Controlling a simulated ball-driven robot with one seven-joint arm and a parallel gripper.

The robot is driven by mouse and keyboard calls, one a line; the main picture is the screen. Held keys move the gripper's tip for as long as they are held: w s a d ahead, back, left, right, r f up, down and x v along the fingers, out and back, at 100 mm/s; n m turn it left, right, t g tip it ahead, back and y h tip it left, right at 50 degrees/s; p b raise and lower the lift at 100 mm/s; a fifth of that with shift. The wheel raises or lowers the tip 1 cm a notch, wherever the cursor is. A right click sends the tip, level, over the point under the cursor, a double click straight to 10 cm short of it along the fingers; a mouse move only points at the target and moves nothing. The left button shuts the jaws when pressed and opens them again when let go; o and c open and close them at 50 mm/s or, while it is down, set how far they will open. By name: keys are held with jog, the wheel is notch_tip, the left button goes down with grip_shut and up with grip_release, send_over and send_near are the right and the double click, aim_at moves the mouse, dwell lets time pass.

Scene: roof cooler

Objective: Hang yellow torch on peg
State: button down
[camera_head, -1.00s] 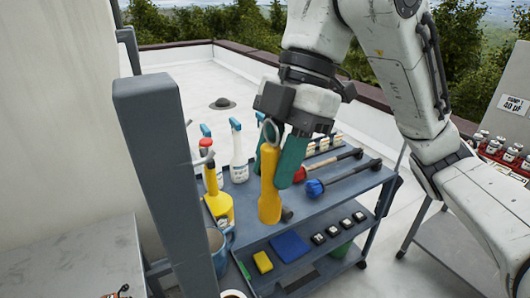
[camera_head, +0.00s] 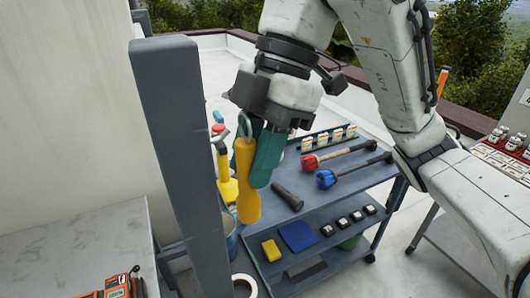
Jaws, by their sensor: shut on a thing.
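The yellow torch (camera_head: 247,182) hangs upright in my gripper (camera_head: 262,160), with a pale ring (camera_head: 243,126) at its top. My gripper's green fingers are shut on it; the torch hides part of them. A grey post (camera_head: 185,160) stands just left of the torch. A short pale peg (camera_head: 220,138) sticks out from the post's right side, near the height of the torch's ring. In this picture the ring is a little right of the peg. I cannot tell the gap in depth.
A grey cart (camera_head: 330,185) behind holds a red-headed tool (camera_head: 310,162), a blue-headed tool (camera_head: 327,179) and a dark torch-like thing (camera_head: 288,196). Its lower shelf has a yellow block (camera_head: 271,250) and a blue pad (camera_head: 298,236). A grey table (camera_head: 75,250) stands left of the post.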

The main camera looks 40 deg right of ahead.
jog(key=shift+w+a+f+b, duration=0.2)
jog(key=shift+a+f, duration=0.1)
jog(key=shift+a, duration=0.4)
jog(key=shift+w+a+f+b, duration=0.15)
jog(key=shift+a+f, duration=0.15)
jog(key=shift+a, duration=0.35)
jog(key=shift+w+a+f+b, duration=0.1)
jog(key=shift+a+f+b, duration=0.15)
jog(key=shift+a, duration=0.45)
jog(key=shift+a+f, duration=0.1)
jog(key=shift+f, duration=0.1)
jog(key=c, duration=0.8)
grip_release()
jog(key=shift+o, duration=0.2)
jog(key=shift+r, duration=0.1)
jog(key=v, duration=1.2)
jog(key=shift+d, duration=0.2)
